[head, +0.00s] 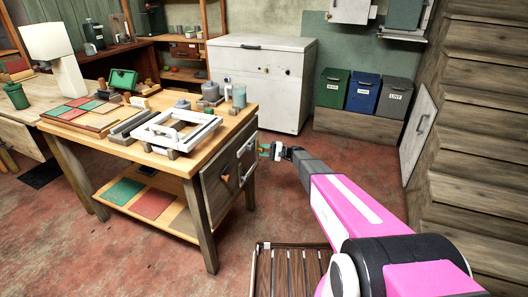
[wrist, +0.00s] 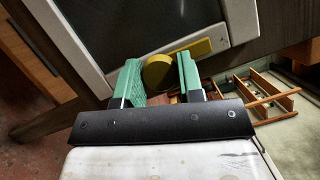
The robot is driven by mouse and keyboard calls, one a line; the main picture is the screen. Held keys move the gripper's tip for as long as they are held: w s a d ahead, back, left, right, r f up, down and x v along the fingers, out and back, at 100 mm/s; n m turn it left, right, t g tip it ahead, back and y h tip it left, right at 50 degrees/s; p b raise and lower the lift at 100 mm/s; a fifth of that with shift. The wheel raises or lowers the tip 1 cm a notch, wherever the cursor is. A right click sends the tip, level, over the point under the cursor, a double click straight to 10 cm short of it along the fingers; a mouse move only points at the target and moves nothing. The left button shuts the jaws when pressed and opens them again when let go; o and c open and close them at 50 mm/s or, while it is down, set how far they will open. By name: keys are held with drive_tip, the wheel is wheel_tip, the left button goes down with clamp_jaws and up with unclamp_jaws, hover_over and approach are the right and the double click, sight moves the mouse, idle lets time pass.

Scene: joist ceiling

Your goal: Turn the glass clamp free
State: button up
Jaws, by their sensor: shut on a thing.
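The glass clamp (wrist: 157,72) is a yellow round piece with a flat tab (wrist: 196,49) reaching up and to the right in the wrist view. The tab lies across the inner edge of a light grey frame (wrist: 103,63) around a dark pane (wrist: 130,25). My gripper (wrist: 161,80) has green pads, one on each side of the round piece, and is shut on it. In the head view my gripper (head: 270,150) is at the right end of the wooden workbench (head: 140,150). The clamp cannot be made out there.
A white frame (head: 180,129) and several tools lie on the bench. A white cabinet (head: 262,84) stands behind. Green, blue and grey bins (head: 364,93) stand at the back right. A slatted wooden piece (head: 290,272) is at the bottom. Red floor is open around the bench.

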drive_tip(key=o, duration=0.9)
drive_tip(key=shift+d, duration=0.1)
drive_tip(key=d, duration=0.7)
drive_tip(key=d+f, duration=0.1)
drive_tip(key=d, duration=0.2)
drive_tip(key=shift+w+d+f, duration=0.1)
drive_tip(key=shift+w+d, duration=0.1)
drive_tip(key=shift+d, duration=0.1)
drive_tip(key=s+d+r+n+h, duration=0.1)
drive_tip(key=s+d+h, duration=0.2)
drive_tip(key=s+h, duration=0.75)
drive_tip(key=s+d+n+h, duration=0.1)
drive_tip(key=s+d+h, duration=0.25)
drive_tip(key=s, duration=1.35)
drive_tip(key=s+d+r+h, duration=0.1)
drive_tip(key=s+d, duration=0.1)
drive_tip(key=s+d+r+h, duration=0.1)
drive_tip(key=s+d+h, duration=0.1)
drive_tip(key=s+d+r+h, duration=0.1)
drive_tip(key=s+d+h, duration=0.1)
drive_tip(key=s, duration=0.1)
drive_tip(key=shift+d+r+n+t, duration=0.1)
drive_tip(key=shift+n+t, duration=0.2)
drive_tip(key=shift+t, duration=0.1)
